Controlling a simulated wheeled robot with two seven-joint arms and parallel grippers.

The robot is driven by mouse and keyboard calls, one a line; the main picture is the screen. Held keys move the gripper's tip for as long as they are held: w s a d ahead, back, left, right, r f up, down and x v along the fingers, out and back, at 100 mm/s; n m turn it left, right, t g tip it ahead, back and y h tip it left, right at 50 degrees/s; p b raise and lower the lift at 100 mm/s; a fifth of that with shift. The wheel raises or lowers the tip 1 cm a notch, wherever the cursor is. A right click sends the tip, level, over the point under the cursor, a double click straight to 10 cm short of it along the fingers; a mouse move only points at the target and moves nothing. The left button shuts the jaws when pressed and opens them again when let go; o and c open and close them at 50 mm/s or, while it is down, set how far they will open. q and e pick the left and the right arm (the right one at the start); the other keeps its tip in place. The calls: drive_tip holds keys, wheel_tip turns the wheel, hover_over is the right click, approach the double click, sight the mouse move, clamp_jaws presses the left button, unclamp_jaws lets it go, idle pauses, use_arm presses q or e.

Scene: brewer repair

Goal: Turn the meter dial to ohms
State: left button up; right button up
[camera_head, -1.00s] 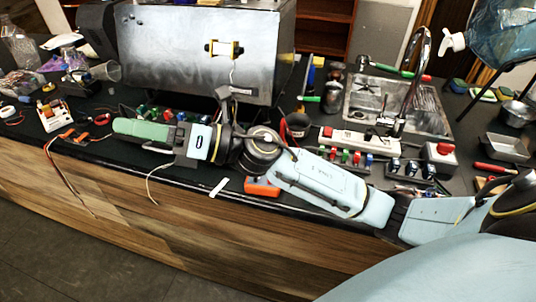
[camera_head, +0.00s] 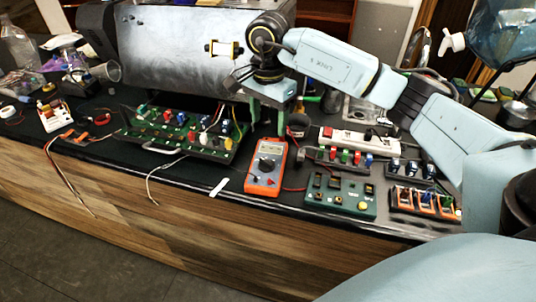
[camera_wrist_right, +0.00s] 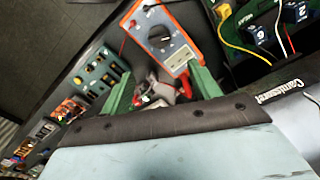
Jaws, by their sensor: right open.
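The orange multimeter (camera_head: 251,184) lies on the dark counter near its front edge, with a grey face, a dark round dial (camera_head: 267,163) and a screen at its far end. In the right wrist view the meter (camera_wrist_right: 186,58) lies beyond my fingertips, and its dial (camera_wrist_right: 160,38) shows clearly. The dial's setting is too small to read. My right gripper (camera_head: 269,122) points down just behind the meter, with its two green fingers apart. It is open, with nothing held between the fingers (camera_wrist_right: 163,80). My left gripper is not in view.
A green board with knobs and wires (camera_head: 180,138) stands left of the meter. A green panel (camera_head: 340,194) lies to its right, with a white power strip (camera_head: 345,138) behind. A red lead (camera_head: 292,188) runs from the meter. The steel machine (camera_head: 170,50) rises behind.

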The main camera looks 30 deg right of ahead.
sight(267, 163)
wheel_tip(267, 163, down, 12)
drive_tip(key=shift+a+f+p, duration=0.1)
drive_tip(key=shift+p, duration=0.3)
drive_tip(key=c, duration=1)
